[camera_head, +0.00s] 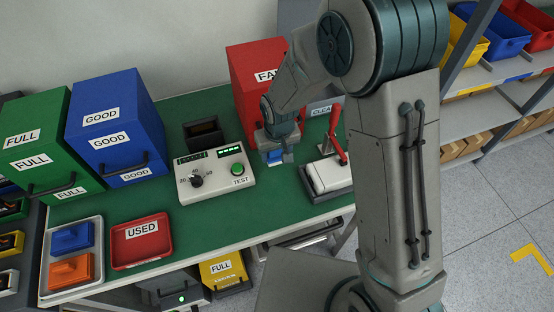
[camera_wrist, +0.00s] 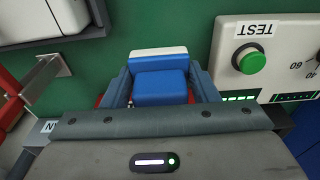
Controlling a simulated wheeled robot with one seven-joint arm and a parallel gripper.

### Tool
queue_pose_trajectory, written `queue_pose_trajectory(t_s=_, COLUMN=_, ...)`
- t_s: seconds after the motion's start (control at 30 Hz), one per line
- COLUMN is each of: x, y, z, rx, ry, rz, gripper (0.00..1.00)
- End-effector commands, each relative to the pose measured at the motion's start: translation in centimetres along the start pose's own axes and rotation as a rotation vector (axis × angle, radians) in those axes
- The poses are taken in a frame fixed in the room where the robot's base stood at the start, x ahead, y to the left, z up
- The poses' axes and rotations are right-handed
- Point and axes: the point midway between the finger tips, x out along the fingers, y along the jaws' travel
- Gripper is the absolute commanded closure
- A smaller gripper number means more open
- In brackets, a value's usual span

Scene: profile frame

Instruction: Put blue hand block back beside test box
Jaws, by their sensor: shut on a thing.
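My gripper (camera_head: 277,153) is shut on a blue hand block (camera_wrist: 160,88) with a white strip along its far edge. The block sits between the two fingers in the wrist view and shows as a small blue patch in the head view (camera_head: 274,160). It is at or just above the green bench top; I cannot tell if it touches. The test box (camera_head: 216,186), cream with a green button, a dial and a small display, is just left of my gripper in the head view. It is at the right in the wrist view (camera_wrist: 285,40).
A white-based device (camera_head: 328,175) with a red lever stands right of my gripper. A red FAIL bin (camera_head: 255,75) is behind.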

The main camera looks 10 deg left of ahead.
Motion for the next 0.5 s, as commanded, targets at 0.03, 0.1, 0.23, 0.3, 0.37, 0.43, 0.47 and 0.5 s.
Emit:
queue_pose_trajectory(t_s=0.03, x=0.5, y=0.0, z=0.1, rx=0.0, ry=-0.002, rz=0.0, gripper=0.75)
queue_pose_trajectory(t_s=0.1, x=0.9, y=0.0, z=0.1, rx=0.0, ry=-0.001, rz=0.0, gripper=0.75)
queue_pose_trajectory(t_s=0.23, x=2.1, y=0.0, z=0.3, rx=0.0, ry=-0.003, rz=0.001, gripper=0.75)
queue_pose_trajectory(t_s=0.3, x=3.1, y=0.0, z=0.5, rx=0.0, ry=-0.004, rz=0.001, gripper=0.75)
queue_pose_trajectory(t_s=0.37, x=3.9, y=0.0, z=0.5, rx=0.0, ry=-0.003, rz=0.001, gripper=0.75)
queue_pose_trajectory(t_s=0.43, x=4.6, y=0.1, z=0.6, rx=0.001, ry=-0.002, rz=0.001, gripper=0.75)
queue_pose_trajectory(t_s=0.47, x=4.8, y=0.1, z=0.6, rx=0.001, ry=-0.001, rz=0.001, gripper=0.75)
queue_pose_trajectory(t_s=0.5, x=5.0, y=0.1, z=0.6, rx=0.001, ry=0.0, rz=0.001, gripper=0.75)
